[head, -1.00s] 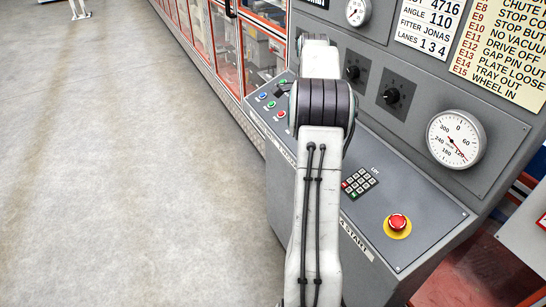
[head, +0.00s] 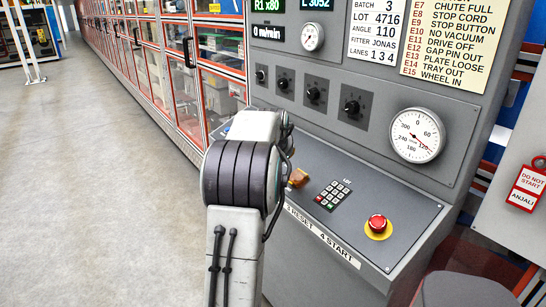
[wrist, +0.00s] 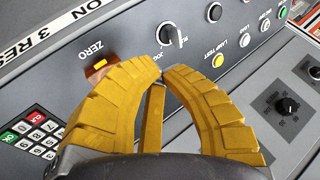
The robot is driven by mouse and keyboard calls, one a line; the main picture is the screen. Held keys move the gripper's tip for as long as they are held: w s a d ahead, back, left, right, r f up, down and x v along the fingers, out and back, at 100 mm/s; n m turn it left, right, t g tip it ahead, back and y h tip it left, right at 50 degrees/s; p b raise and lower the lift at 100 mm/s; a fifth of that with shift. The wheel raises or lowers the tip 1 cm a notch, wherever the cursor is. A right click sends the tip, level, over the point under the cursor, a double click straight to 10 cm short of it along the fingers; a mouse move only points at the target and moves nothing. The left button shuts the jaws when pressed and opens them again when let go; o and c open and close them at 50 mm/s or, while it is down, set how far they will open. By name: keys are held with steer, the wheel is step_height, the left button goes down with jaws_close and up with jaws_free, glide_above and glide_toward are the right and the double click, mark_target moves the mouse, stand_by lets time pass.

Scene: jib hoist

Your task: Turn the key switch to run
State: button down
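In the wrist view a round switch (wrist: 169,35) with a dark face, a pale rim and a white mark sits on the grey console, with JOG lettered beside it. It looks like the key switch; its other label is not readable. My gripper (wrist: 160,69) has yellow segmented fingers, curved inward with their tips almost together. The tips appear just in front of the switch in the picture; I cannot tell whether they touch it. Nothing is clearly held between them. In the head view my arm hides the switch.
A ZERO button (wrist: 100,63) with a copper guard and a keypad (wrist: 35,135) lie left of the fingers. A LAMP TEST button (wrist: 217,60) and other buttons lie to the right. A red emergency stop (head: 377,224) is on the console's right. The floor (head: 80,170) at left is clear.

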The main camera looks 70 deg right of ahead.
steer(key=shift+p+x, duration=0.35)
steer(key=shift+x, duration=3)
steer(key=shift+w, duration=0.15)
